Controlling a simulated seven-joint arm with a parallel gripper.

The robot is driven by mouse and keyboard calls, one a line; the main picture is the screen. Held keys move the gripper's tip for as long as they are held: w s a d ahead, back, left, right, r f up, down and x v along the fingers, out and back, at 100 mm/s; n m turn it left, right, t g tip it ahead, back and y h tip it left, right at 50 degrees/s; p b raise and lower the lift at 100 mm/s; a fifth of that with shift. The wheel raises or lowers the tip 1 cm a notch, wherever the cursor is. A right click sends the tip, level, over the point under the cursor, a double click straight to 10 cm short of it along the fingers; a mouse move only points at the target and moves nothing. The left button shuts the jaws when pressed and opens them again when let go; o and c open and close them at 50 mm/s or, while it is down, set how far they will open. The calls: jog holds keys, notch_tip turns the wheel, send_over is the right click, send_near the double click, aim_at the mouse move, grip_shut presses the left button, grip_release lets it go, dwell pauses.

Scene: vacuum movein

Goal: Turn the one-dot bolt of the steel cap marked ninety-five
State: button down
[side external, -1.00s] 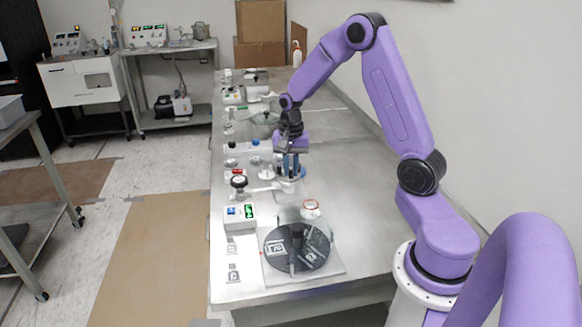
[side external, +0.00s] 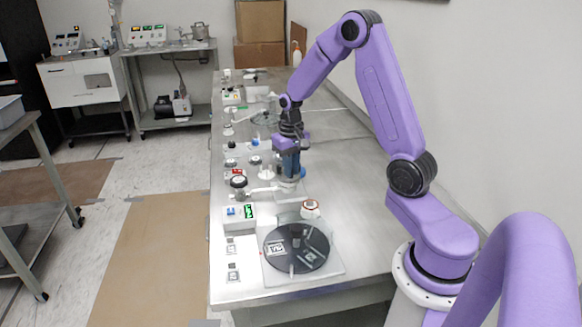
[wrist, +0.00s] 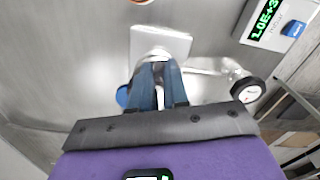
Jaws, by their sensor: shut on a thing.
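My gripper (side external: 289,178) points down over the middle of the bench. In the wrist view its two blue fingers (wrist: 161,82) are shut on a narrow pale metallic piece (wrist: 159,97). I cannot tell whether this piece is the one-dot bolt. The fingers reach toward a pale fitting at a light square plate (wrist: 175,44). No ninety-five marking or single dot is readable. The contact at the fingertips is partly hidden by the fingers.
A black round plate (side external: 313,242) with white labels lies nearer the camera. The bench's right side (side external: 350,205) is clear.

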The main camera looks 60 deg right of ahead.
jog(key=shift+n, duration=0.5)
jog(key=shift+f, duration=0.1)
jog(key=c, duration=1.1)
grip_release()
notch_tip(320, 180, up, 18)
jog(key=shift+f, duration=0.25)
